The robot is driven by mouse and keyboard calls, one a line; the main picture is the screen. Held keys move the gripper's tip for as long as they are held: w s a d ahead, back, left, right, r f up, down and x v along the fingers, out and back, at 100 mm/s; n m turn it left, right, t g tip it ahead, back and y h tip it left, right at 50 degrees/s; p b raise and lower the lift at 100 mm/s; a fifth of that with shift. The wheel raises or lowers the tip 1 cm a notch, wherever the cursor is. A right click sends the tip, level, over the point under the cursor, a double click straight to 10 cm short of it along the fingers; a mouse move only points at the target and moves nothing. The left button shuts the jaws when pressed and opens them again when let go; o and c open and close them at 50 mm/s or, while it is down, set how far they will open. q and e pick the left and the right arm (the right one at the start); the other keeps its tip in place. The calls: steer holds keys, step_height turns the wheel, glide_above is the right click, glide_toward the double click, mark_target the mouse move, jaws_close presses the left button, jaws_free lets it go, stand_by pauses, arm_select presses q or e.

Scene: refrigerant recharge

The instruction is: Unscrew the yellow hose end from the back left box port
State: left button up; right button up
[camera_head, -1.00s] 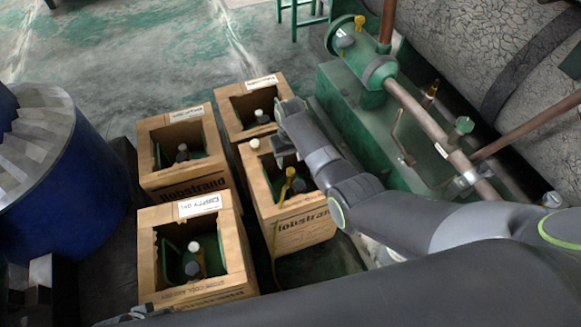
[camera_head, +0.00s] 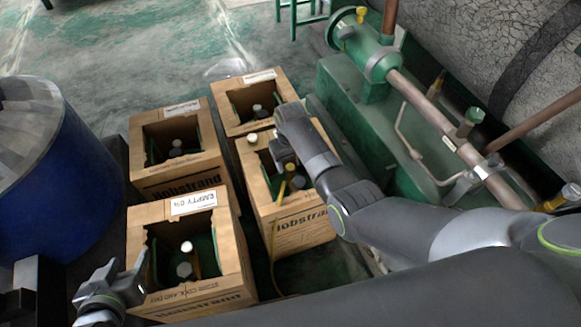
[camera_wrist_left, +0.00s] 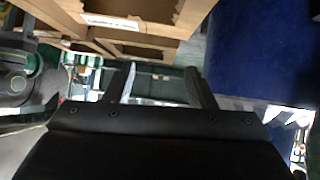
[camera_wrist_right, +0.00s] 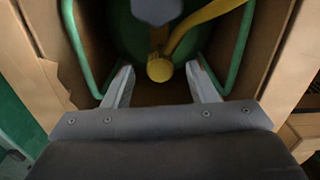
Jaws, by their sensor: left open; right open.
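The yellow hose (camera_head: 275,250) runs over the rim of the nearer right wooden box (camera_head: 312,232) and down its front side. Its yellow end (camera_wrist_right: 160,68) shows inside a box in the right wrist view, beside a grey knob (camera_wrist_right: 157,8). My right gripper (camera_wrist_right: 160,78) is open, with its fingertips on either side of the yellow end; contact cannot be told. In the head view my right arm partly hides this box. My left gripper (camera_head: 124,272) is open and empty beside the nearer left box (camera_head: 232,245); it also shows in the left wrist view (camera_wrist_left: 160,75).
Further boxes stand at the back left (camera_head: 135,150) and back right (camera_head: 222,95). A blue drum (camera_head: 65,180) stands at the left. Green machinery with pipes (camera_head: 375,130) fills the right. Open floor (camera_head: 130,50) lies behind the boxes.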

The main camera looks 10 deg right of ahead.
steer(key=shift+f+b, duration=0.6)
steer(key=shift+b, duration=0.05)
steer(key=shift+f+b, duration=0.45)
steer(key=shift+b, duration=0.2)
arm_select(q)
steer(key=w+r+t, duration=0.2)
steer(key=r+t, duration=0.3)
steer(key=r, duration=0.3)
steer(key=w+r+m+t+y, duration=0.1)
steer(key=w+r+t, duration=0.1)
steer(key=r+t, duration=0.4)
step_height(320, 180, up, 3)
steer(key=shift+w+a+r, duration=0.15)
steer(key=shift+w+a, duration=0.15)
steer(key=shift+a, duration=0.1)
arm_select(e)
steer(key=shift+f, duration=0.1)
steer(key=shift+f, duration=0.1)
steer(key=shift+c, duration=0.3)
steer(key=c, duration=0.9)
steer(key=shift+c, duration=0.2)
arm_select(q)
steer(key=shift+p, duration=0.3)
